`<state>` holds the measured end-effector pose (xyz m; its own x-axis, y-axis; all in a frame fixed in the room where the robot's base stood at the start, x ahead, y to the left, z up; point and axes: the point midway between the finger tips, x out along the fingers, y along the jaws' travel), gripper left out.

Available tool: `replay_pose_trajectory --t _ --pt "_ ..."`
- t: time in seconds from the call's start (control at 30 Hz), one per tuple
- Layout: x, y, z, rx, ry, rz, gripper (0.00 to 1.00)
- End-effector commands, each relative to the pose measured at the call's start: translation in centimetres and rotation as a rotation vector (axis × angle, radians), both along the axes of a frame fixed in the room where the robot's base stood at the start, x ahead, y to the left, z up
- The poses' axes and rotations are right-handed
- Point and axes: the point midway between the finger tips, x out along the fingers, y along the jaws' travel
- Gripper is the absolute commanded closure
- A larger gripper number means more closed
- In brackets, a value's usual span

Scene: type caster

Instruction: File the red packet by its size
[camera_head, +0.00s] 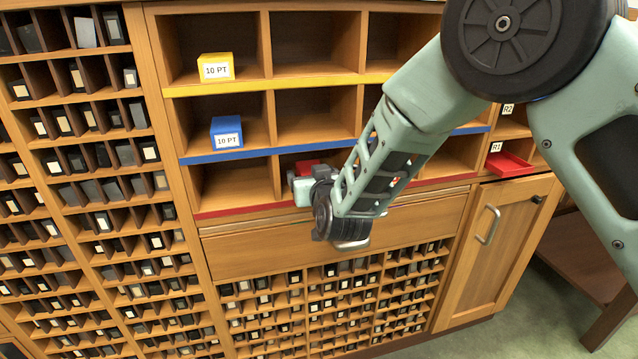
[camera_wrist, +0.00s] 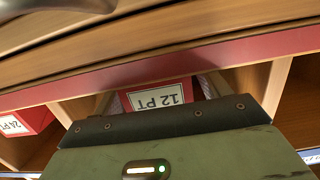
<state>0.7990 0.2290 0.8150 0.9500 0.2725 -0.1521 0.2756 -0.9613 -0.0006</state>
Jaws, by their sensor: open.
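The red packet, labelled 12 PT in the wrist view (camera_wrist: 157,96), is in the middle compartment of the red-edged bottom row. Its red top shows in the head view (camera_head: 307,166), partly hidden by my gripper. My gripper (camera_head: 306,178) reaches into that compartment, its jaws open, with a finger seen on each side of the packet. Whether the fingers touch it, or the packet rests on the compartment floor, I cannot tell. The wrist view is upside down, and my gripper's green body hides part of the packet.
Another red packet, labelled 24 PT (camera_wrist: 22,122), sits in a neighbouring compartment. A yellow packet (camera_head: 216,67) and a blue packet (camera_head: 227,132), both 10 PT, stand in the left column. A red tray (camera_head: 508,164) is by label R1. The bottom-left compartment (camera_head: 235,184) looks empty.

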Motion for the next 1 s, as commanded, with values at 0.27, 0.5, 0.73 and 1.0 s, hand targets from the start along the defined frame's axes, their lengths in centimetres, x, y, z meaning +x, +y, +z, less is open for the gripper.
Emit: replay_pose_trajectory --t 0.27,0.5,0.73,1.0 --pt "-4.6 -1.2 0.9 0.0 -0.001 0.003 0.25" --pt "-10.0 -2.8 1.8 0.001 -0.003 0.003 0.25" --pt "-14.2 -4.0 2.5 0.001 -0.004 0.002 0.25" --pt "-16.2 -4.6 2.8 0.002 -0.004 0.001 0.25"
